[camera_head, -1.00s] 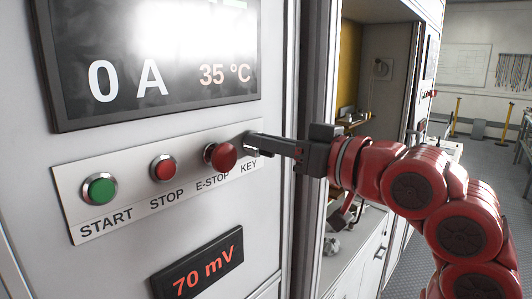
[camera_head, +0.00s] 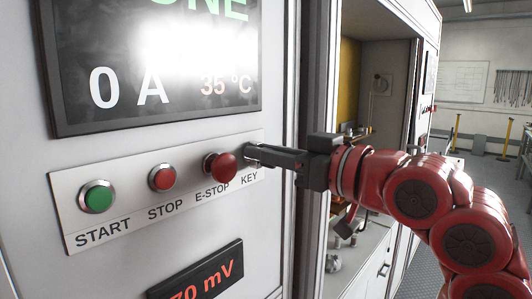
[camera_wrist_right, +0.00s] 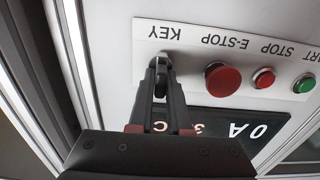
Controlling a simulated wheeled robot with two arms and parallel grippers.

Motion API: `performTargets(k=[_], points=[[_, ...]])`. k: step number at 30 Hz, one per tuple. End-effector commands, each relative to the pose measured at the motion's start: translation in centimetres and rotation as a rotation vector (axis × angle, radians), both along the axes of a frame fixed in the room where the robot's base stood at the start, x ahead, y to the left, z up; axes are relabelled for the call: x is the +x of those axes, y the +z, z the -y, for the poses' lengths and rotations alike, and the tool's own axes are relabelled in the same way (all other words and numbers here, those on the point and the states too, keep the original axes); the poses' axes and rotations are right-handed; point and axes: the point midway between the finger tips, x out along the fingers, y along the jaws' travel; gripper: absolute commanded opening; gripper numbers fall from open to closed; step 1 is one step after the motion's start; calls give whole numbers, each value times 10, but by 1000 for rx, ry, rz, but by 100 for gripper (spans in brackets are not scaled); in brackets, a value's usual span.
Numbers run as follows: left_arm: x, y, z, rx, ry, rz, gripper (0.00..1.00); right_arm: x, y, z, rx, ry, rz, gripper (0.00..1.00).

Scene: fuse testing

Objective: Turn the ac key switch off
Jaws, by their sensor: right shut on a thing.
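The key switch (camera_wrist_right: 161,62) sits at the KEY label on the white button panel (camera_head: 122,221), to the right of the red E-STOP button in the head view. My right gripper (camera_head: 255,153) reaches in from the right and is shut on the key. In the right wrist view my gripper (camera_wrist_right: 158,80) shows its two fingers closed around the key, with the KEY label upside down above. The fingers hide most of the key, so its turn angle cannot be told. My left gripper is not in view.
The green START button (camera_head: 97,196), red STOP button (camera_head: 162,177) and red E-STOP button (camera_head: 220,167) stand in a row beside the key. A display (camera_head: 150,75) reads 0 A and 35 °C above. A mV readout (camera_head: 200,275) is below. An open cabinet stands to the right.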

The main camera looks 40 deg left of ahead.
Motion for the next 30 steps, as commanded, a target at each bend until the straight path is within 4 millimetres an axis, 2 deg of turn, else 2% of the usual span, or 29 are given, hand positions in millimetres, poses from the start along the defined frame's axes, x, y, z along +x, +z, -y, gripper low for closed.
performTargets(k=[2, 3, 7, 8, 23, 26, 30], points=[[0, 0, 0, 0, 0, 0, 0, 0, -1, 0, -2, 1, 0, 0], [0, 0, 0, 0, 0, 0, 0, 0, -1, 0, -3, 1, 0, 20], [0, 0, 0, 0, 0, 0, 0, 0, -1, 0, -2, 0, 0, 43], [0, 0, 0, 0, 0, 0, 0, 0, -1, 0, -2, 0, 0, 46], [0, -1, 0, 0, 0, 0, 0, 1, 0, 5, 0, -2, 0, 46], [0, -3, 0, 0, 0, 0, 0, 1, -1, 19, -1, -4, 1, 46], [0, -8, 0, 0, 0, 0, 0, -1, -2, 51, -2, -7, 1, 46]])
